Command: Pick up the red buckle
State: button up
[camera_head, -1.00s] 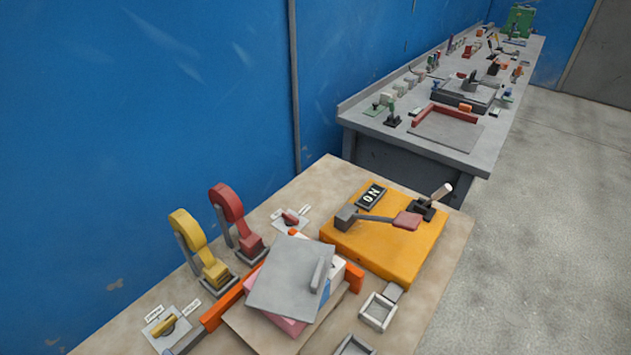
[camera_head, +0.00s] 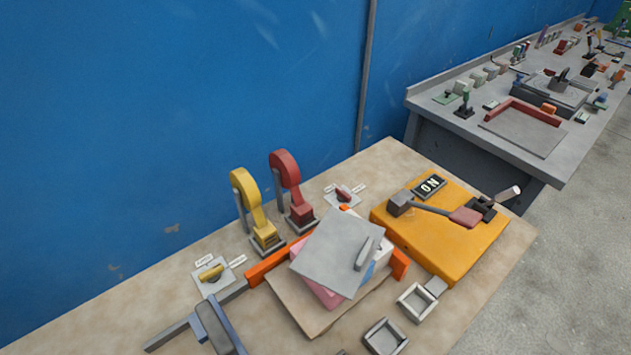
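The red buckle (camera_head: 287,182) appears to be the tall red curved piece in the head view. It stands upright on a small grey base at the back of the near bench, close to the blue wall. A yellow piece of the same shape (camera_head: 250,205) stands just to its left. Nothing holds or touches the red piece from above. I cannot make out my gripper in the head view.
In front of the red piece lies a tilted stack of panels topped by a grey plate (camera_head: 338,248), with orange bars around it. An orange box (camera_head: 450,245) carries an arm with a red end. Grey bars (camera_head: 195,325) lie front left. Another bench (camera_head: 530,135) stands at back right.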

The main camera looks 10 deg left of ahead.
aim_at(302, 216)
jog(key=i+l+u, duration=0.1)
jog(key=u, duration=1.05)
jog(key=i+l+u, duration=0.15)
jog(key=l+u, duration=0.25)
jog(key=l, duration=0.25)
jog(key=l+u, duration=0.35)
jog(key=l, duration=0.3)
jog(key=l+u, duration=0.4)
jog(key=l, duration=0.95)
jog(key=k+l, duration=0.15)
jog(key=l, duration=0.5)
